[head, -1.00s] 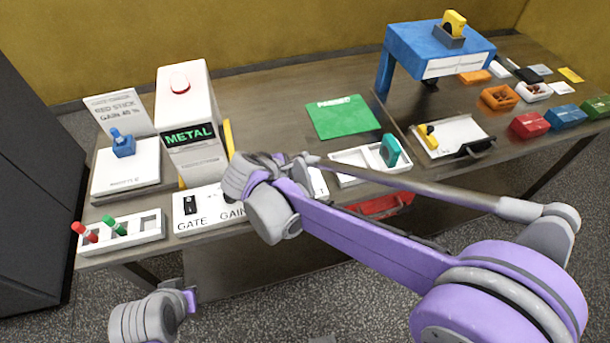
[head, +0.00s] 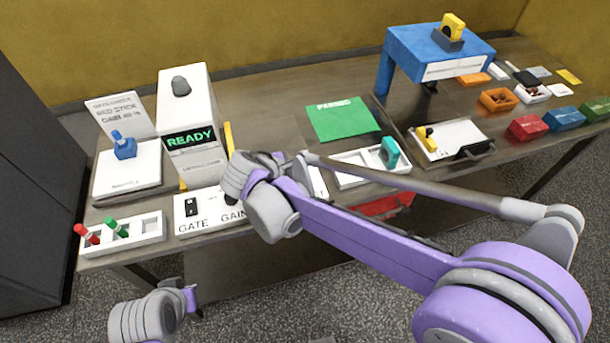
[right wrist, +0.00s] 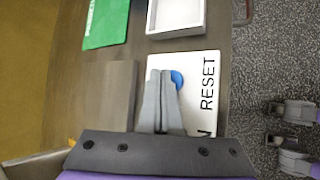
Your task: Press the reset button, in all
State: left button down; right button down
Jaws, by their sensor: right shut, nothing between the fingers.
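The blue reset button (right wrist: 177,79) is on a white panel (right wrist: 205,68) marked RESET in the right wrist view. My right gripper (right wrist: 158,74) is shut and empty, its tips overlapping the button's left edge; whether they touch or press it I cannot tell. In the head view my right wrist hides the button, and the GATE and GAIN part of the panel (head: 212,226) shows left of it. The white tower (head: 188,95) has a green READY display (head: 190,139) and an unlit grey lamp (head: 180,86) on top. My left gripper (head: 193,300) is low in front of the table, its fingers unclear.
A rack (head: 152,232) with red and green sticks stands left of the panel. A white tray (head: 350,178) with a teal block lies to the right, and a green mat (head: 343,120) behind it. A blue stand (head: 430,47) is at the back right.

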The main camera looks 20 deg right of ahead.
jog(key=shift+r, duration=0.1)
